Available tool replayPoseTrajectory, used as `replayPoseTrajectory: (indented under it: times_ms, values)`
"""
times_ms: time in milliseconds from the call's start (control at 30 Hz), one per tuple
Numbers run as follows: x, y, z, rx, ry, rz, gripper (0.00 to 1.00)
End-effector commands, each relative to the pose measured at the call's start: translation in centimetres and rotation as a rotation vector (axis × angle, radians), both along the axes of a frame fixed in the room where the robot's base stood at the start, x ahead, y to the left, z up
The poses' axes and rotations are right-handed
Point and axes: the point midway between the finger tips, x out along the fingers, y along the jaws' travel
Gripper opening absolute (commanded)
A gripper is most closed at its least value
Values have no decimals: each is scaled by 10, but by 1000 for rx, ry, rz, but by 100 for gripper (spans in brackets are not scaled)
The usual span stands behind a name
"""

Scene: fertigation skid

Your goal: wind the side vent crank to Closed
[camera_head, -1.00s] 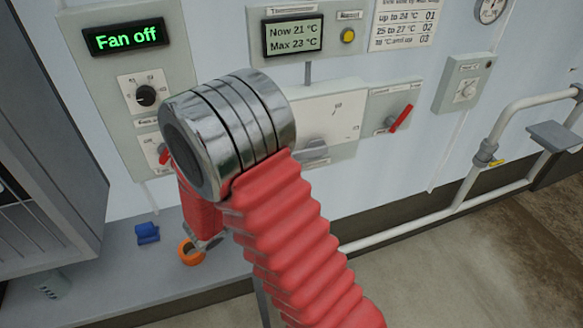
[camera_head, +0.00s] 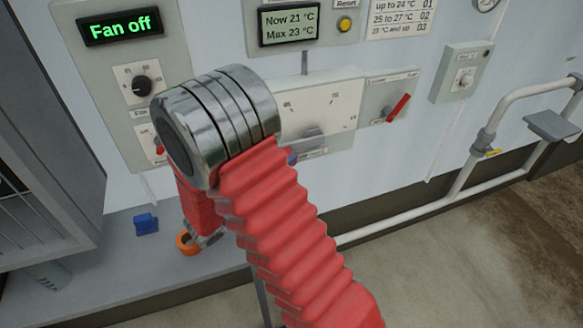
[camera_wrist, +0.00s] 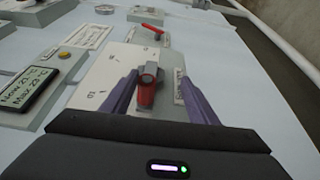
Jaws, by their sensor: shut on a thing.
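The side vent crank (camera_wrist: 148,88) shows in the wrist view as a red handle with a grey hub, on a pale dial plate (camera_wrist: 113,72) with marks. My gripper (camera_wrist: 150,88) has its two purple fingers on either side of the red handle and is shut on it. The red handle is hidden there behind my arm. The lettering by the crank is too small to read, so its setting cannot be told.
A box with a red lever (camera_head: 398,107) sits just right of the dial. The fan panel (camera_head: 160,75) reads Fan off. The thermometer (camera_head: 291,25) is above. A blue object (camera_head: 146,224) and orange ring (camera_head: 187,243) lie on the ledge. White pipes (camera_head: 470,180) run at right.

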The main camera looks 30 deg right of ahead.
Motion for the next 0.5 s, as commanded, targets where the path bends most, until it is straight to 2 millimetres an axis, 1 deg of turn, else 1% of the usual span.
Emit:
replayPoseTrajectory:
  times_ms: [33,300,433,500]
  values:
    - [-2,-1,-4,6,8,-2,41]
    - [-2,0,-3,7,5,-3,41]
    - [-3,7,-3,7,4,-2,41]
    - [-4,14,-3,6,4,1,41]
